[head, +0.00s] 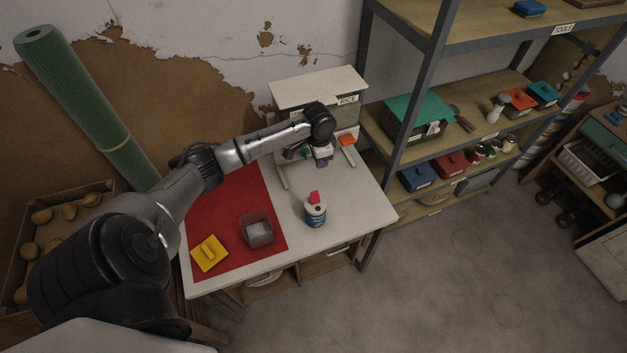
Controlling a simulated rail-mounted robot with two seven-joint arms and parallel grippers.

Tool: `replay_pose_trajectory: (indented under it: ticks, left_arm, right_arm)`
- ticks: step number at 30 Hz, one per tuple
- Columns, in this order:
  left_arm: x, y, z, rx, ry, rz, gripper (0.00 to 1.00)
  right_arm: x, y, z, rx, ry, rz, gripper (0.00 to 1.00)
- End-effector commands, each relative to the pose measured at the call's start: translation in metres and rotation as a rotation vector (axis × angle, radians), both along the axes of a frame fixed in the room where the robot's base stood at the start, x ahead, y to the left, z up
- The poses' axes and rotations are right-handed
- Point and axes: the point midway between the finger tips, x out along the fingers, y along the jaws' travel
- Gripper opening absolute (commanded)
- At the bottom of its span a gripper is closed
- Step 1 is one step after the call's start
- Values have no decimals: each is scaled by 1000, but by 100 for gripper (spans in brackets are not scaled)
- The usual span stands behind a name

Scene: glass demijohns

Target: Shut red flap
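A small white and blue container (316,214) stands upright on the white table. A red flap (314,197) sits on its top and appears raised, with a dark spot beside it on the white top. My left gripper (322,160) hangs over the back of the table, in front of the white box labelled RICE (318,89). It is behind and above the container, apart from the red flap. Its fingers are small and partly merged with the background, so whether they are open is unclear. My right gripper is not in view.
A red mat (233,205) on the table's left holds a clear square tub (257,230) and a yellow lidded piece (209,253). An orange piece (347,140) is by the RICE box. Metal shelving (405,110) stands right. The table around the container is clear.

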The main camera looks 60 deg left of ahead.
Motion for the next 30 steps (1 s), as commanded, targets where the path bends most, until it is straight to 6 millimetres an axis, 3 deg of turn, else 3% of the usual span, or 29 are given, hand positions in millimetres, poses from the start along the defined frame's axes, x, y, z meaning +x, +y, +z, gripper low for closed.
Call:
replay_pose_trajectory:
  ticks: [1,4,14,30]
  left_arm:
    - [-5,15,2,-51,32,34,30]
    - [-14,28,-3,-156,72,67,30]
    - [-24,25,-18,-308,93,58,30]
    - [-27,-2,-107,-307,93,59,30]
  right_arm:
    - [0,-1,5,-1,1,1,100]
    - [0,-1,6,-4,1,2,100]
    - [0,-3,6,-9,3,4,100]
    - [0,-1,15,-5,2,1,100]
